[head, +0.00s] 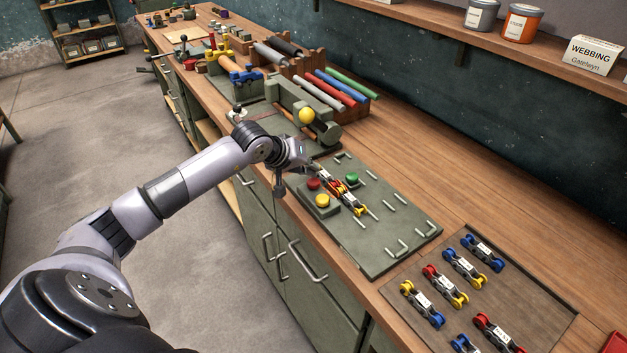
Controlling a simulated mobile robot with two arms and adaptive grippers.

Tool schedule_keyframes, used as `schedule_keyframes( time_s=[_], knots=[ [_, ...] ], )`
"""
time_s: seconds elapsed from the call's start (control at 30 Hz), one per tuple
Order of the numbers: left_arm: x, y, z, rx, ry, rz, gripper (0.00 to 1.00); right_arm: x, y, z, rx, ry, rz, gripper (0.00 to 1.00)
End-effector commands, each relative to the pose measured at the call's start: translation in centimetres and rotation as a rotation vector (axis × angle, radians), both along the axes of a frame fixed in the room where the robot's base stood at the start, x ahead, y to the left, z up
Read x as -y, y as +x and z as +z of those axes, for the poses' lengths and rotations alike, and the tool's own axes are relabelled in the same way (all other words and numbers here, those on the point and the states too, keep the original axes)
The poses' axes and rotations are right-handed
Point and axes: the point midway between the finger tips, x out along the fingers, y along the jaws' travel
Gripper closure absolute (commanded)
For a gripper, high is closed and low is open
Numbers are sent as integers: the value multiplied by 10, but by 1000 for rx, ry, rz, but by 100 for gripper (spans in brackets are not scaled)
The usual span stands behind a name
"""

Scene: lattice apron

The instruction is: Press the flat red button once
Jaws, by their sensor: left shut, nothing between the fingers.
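The flat red button (314,184) sits on the grey-green panel (385,250) on the workbench, near the panel's left edge. A yellow button (322,201) is just in front of it and a green button (351,178) is to its right. My left gripper (318,171) is shut and empty, low over the panel, right behind the red button in the picture. I cannot tell whether its tips touch anything. My right gripper is not in view.
A red and yellow linked piece (345,195) lies between the buttons. Metal staple-like bars stand on the panel. A brown tray (525,315) with several coloured links is at the front right.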

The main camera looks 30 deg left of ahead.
Motion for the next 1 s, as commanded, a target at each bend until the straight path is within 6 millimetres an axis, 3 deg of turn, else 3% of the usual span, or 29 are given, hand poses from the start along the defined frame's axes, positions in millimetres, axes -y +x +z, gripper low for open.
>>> schedule_keyframes(
  time_s=[0.53, 1.0],
  knots=[
    [0, 0, 49, 2, 1, 0, 100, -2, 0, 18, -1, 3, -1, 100],
    [0, 0, 50, 1, 0, 0, 100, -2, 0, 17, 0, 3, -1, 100]
  ],
)
